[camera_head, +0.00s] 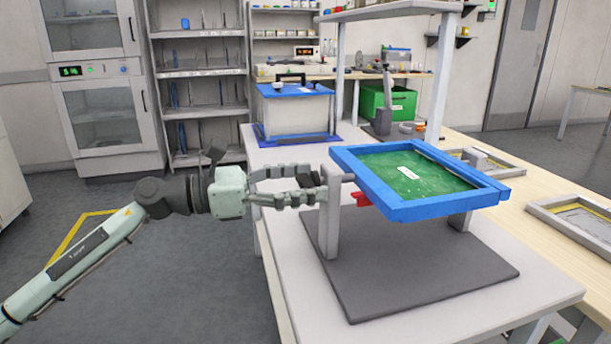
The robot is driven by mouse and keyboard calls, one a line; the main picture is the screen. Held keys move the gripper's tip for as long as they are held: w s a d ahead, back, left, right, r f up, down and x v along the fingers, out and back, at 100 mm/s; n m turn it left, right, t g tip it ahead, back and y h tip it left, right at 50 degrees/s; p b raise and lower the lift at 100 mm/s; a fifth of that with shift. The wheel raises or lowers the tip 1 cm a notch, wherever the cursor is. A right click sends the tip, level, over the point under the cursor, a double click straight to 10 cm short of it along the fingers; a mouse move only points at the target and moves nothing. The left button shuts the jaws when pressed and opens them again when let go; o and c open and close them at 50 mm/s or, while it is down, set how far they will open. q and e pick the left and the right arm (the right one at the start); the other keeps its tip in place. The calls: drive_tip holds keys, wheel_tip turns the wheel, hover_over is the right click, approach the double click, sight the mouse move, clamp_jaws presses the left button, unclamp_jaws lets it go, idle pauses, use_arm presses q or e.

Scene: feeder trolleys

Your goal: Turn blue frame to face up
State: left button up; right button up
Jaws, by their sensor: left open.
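The blue frame (436,209) is held up on a grey stand with two posts (329,225) above a dark grey base plate (420,284). It lies nearly flat, slightly tilted, and a green board (410,174) with a white label shows inside it. A red part (361,199) sits at the frame's left side by the near post. My left gripper (316,184) comes in from the left with its fingers apart, at the left post and beside the frame's left edge. I cannot tell whether the fingers touch anything. My right gripper is not in view.
The stand is on a white table (288,262). A lidded box with a blue top (296,105) is at the table's back. Trays (579,217) lie on the wooden bench at right. A green crate (390,104) and shelves (200,88) are behind. Floor at left is open.

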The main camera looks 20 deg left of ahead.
use_arm(q)
drive_tip(key=shift+c, duration=0.2)
clamp_jaws()
idle(0.4)
